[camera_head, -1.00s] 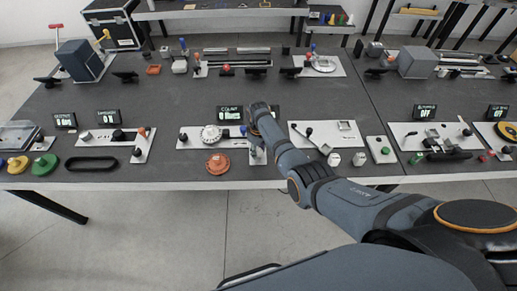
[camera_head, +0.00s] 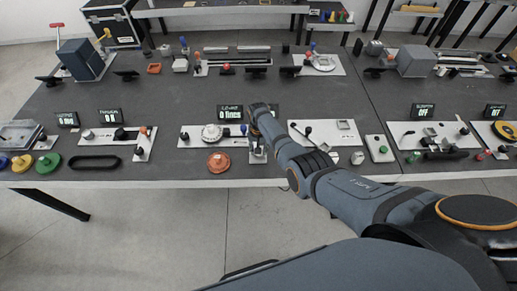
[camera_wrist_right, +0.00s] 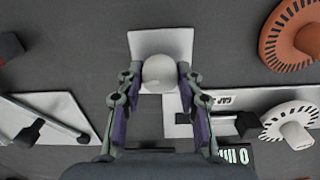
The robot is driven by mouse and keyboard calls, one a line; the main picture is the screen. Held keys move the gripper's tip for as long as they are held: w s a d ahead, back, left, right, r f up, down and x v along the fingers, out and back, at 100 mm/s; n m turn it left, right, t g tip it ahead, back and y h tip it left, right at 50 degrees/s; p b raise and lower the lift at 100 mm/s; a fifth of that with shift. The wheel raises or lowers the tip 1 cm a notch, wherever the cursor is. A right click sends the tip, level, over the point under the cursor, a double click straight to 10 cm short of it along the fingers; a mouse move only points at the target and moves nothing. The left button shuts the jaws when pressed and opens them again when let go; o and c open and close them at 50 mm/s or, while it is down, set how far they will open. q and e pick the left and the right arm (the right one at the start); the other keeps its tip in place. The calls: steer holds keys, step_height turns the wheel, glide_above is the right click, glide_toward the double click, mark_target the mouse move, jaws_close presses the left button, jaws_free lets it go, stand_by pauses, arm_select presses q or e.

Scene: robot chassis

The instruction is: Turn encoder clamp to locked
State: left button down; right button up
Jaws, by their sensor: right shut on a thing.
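My right gripper (camera_wrist_right: 159,75) is shut on a pale round knob (camera_wrist_right: 158,68). The knob stands on a small white plate (camera_wrist_right: 160,40), with one finger on each side. In the head view my right gripper (camera_head: 257,148) is over the front plate, and the forearm partly hides it. The encoder panel has a white slotted disc (camera_head: 211,132), also in the wrist view (camera_wrist_right: 290,124). A display (camera_head: 230,112) behind the panel seems to read "0 lines". An orange slotted disc (camera_head: 218,163) lies in front. The knob's locked or unlocked marking is not legible. My left gripper is not in view.
A lever panel (camera_head: 325,132) stands right of the gripper, partly behind my arm. A black oval ring (camera_head: 94,163) lies left.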

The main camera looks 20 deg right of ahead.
steer(key=shift+m, duration=1)
steer(key=o, duration=1.2)
steer(key=shift+c, duration=0.2)
step_height(320, 180, up, 12)
